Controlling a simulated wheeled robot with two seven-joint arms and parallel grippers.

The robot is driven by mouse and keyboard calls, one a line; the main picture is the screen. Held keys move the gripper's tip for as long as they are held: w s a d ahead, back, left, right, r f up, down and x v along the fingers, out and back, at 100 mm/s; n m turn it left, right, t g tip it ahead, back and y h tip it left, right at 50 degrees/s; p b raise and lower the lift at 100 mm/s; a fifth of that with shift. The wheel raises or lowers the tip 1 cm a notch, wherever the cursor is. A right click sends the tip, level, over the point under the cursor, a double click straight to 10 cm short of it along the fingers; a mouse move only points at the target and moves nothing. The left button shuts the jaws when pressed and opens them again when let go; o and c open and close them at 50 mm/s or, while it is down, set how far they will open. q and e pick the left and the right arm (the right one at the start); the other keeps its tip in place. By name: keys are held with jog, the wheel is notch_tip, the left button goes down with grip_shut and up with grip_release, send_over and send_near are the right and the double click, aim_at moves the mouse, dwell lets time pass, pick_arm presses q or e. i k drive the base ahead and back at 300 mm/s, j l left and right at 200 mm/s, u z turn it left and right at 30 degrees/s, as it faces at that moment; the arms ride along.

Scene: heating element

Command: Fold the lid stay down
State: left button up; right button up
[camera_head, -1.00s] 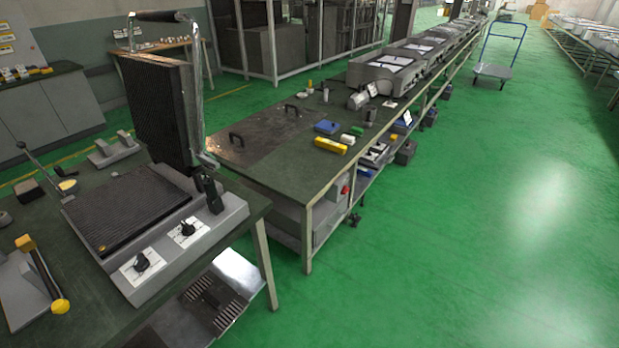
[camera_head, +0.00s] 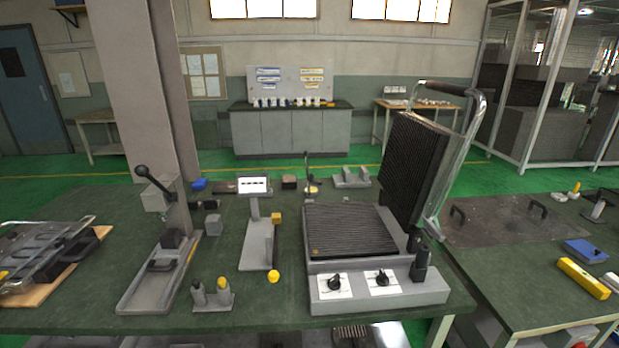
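A contact-grill-like heating element (camera_head: 350,232) stands on the green-topped bench, its ribbed lower plate facing up. Its ribbed lid (camera_head: 412,168) is raised, leaning up and to the right, with a chrome bar frame and a dark handle (camera_head: 445,88) at the top. A dark upright piece, possibly the lid stay (camera_head: 421,262), stands at the right front corner of the base; whether it is the stay I cannot tell for sure. Two black knobs on white plates (camera_head: 335,283) are on the front. Neither gripper is in view.
Left of the grill are a lever fixture (camera_head: 165,245), a stand with a white label (camera_head: 256,228) and a yellow-ended bar (camera_head: 274,250). A tray-like metal fixture (camera_head: 50,255) lies at the far left. The right bench (camera_head: 500,270) holds a yellow block (camera_head: 583,278) and a blue box (camera_head: 585,251).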

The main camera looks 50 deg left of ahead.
aim_at(306, 153)
jog(key=u, duration=1.55)
